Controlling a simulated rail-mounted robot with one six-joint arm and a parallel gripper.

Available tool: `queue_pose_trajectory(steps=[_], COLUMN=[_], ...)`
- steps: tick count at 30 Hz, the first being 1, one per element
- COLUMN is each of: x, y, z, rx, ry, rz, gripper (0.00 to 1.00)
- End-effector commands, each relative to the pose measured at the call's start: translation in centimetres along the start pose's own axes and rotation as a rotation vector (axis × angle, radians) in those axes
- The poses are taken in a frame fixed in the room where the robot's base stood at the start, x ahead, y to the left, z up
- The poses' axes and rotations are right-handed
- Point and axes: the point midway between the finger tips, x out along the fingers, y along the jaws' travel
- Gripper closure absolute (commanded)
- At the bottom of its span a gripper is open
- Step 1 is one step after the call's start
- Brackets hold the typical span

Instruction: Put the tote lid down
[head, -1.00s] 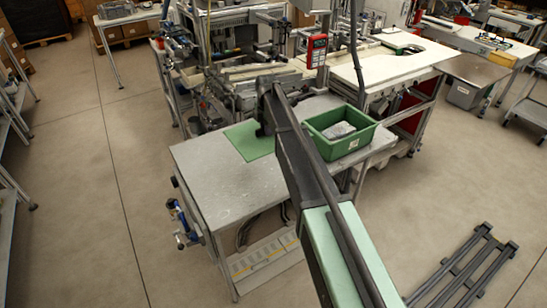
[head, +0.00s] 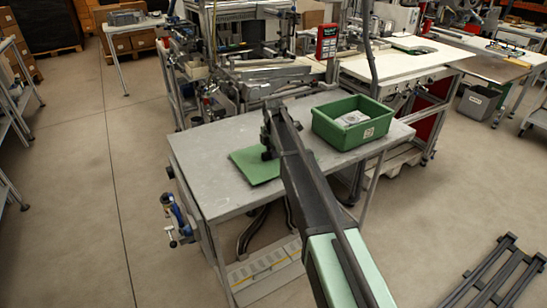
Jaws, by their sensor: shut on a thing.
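The tote lid (head: 252,167) is a flat green panel at the middle of the grey table (head: 205,150), to the left of my arm. It looks level with or just above the tabletop; I cannot tell whether it touches. My gripper (head: 268,150) is shut on the lid's right side, and my arm partly hides that side and the fingers. The open green tote (head: 340,137) stands on the table's right part, with a pale packet (head: 352,118) inside.
Machinery with a red handheld panel (head: 326,42) stands behind the table. A white-topped bench (head: 400,66) is at the back right. The table's left part and front left corner are bare. A dark rack (head: 495,280) lies on the floor at right.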

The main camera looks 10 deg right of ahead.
Motion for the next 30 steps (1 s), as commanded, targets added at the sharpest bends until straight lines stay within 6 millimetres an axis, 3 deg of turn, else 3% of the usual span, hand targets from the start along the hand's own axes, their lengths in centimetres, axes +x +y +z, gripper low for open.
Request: queue_pose_trajectory(steps=[6,7,12,23,30], x=[0.3,0.3,0.2,-0.8,-6.2], y=[0.0,0.0,0.0,0.0,0.0], z=[0.0,0.0,0.0,0.0,0.0], rx=[0.0,0.0,0.0,0.0,0.0], ry=[0.0,0.0,0.0,0.0,0.0], rz=[0.0,0.0,0.0,0.0,0.0], gripper=[1.0,0.78,0.54,0.54,0.54])
